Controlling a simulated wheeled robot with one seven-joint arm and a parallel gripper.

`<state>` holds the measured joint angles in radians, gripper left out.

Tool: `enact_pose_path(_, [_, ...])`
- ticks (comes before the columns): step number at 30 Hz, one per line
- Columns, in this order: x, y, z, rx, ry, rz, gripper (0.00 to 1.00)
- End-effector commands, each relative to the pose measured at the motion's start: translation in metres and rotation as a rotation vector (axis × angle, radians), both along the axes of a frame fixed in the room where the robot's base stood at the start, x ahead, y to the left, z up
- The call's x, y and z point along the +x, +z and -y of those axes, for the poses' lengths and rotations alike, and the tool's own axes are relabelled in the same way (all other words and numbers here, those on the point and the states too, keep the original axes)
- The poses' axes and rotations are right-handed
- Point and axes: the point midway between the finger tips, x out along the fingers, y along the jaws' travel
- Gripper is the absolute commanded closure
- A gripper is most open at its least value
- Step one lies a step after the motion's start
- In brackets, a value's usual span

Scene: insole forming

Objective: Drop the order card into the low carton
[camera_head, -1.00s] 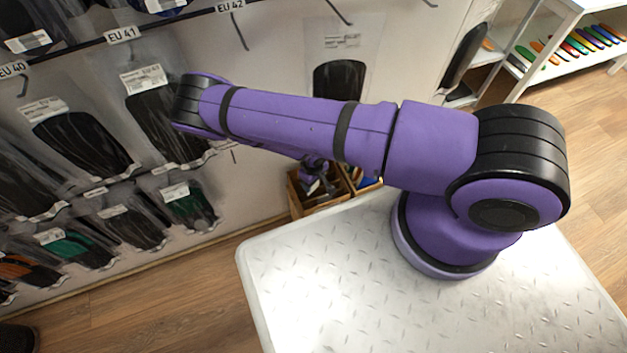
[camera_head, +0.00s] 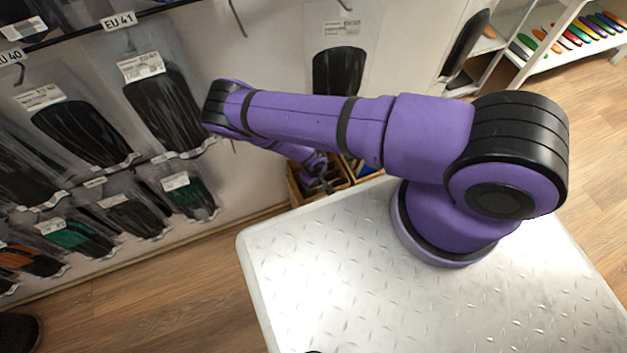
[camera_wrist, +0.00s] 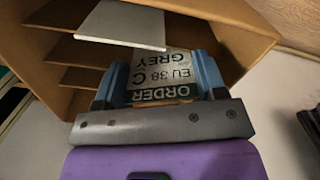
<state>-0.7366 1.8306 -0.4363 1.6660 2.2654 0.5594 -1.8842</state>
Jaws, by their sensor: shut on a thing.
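The order card (camera_wrist: 165,72) is a grey card with "ORDER", "EU 38 C" and "GREY" printed on it, upside down in the wrist view. My gripper (camera_wrist: 160,84) has blue fingers and is shut on the card. A brown carton with divided compartments (camera_wrist: 215,22) lies beyond the card in the wrist view; the card overlaps its opening there. I cannot tell how far the card is from it. In the head view, a brown carton (camera_head: 296,188) stands on the floor by the wall, partly hidden by my gripper (camera_head: 325,184), where the card is too small to make out.
A pale flat piece (camera_wrist: 122,22) lies across the carton's dividers. A display wall with packaged insoles (camera_head: 82,132) on hooks stands at the left. A white shelf unit (camera_head: 548,62) with coloured insoles is at the back right. Wooden floor (camera_head: 190,258) is open in front of the wall.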

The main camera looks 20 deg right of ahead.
Motion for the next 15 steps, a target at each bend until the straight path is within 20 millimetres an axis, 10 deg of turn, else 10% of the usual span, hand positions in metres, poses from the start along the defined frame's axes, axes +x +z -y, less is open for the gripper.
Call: enact_pose_path(15, [-0.001,-0.015,0.0,0.001,0.001,-0.001,0.57])
